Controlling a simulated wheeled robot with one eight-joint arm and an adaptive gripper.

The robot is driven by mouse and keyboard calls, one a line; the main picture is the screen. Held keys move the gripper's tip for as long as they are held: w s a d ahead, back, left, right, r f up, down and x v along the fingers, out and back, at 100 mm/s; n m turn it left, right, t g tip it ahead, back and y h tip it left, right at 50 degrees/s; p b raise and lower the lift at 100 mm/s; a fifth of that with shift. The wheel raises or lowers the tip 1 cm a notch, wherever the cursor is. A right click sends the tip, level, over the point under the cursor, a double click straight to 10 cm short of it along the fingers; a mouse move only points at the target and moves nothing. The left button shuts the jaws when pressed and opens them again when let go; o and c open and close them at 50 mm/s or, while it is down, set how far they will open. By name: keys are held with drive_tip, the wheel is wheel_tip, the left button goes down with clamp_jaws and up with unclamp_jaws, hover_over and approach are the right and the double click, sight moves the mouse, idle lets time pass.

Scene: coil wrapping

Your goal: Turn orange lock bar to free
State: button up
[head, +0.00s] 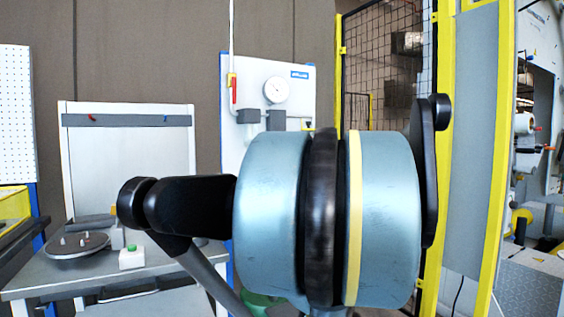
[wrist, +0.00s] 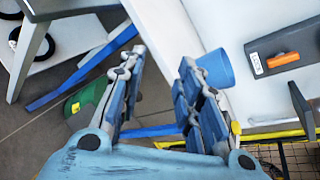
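The orange lock bar (wrist: 285,59) shows in the wrist view at the upper right. It is a short bar on a dark grey box (wrist: 305,43), lying nearly level in the picture, beside a small white label (wrist: 257,64). My gripper (wrist: 162,60) has its two fingers spread wide with nothing between them. It is apart from the bar, which lies to the right of the right finger. In the head view I cannot make out the bar or my gripper; my own arm covers the middle.
A white panel (head: 245,75) carries a round gauge (head: 275,90) and a red lever (head: 233,93). A blue cup-like thing (wrist: 217,68) shows close by the right finger. A workbench (head: 45,283) stands left; yellow-framed mesh fencing (head: 385,60) stands behind my arm.

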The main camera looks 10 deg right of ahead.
drive_tip(key=w+d+r+m+t+h, duration=0.2)
drive_tip(key=w+d+r+m+t, duration=0.35)
drive_tip(key=d+r+m, duration=0.5)
drive_tip(key=a+r+x, duration=0.1)
drive_tip(key=x, duration=1.7)
drive_tip(key=shift+r, duration=0.35)
drive_tip(key=shift+s+m, duration=0.1)
drive_tip(key=shift+m, duration=0.15)
clamp_jaws()
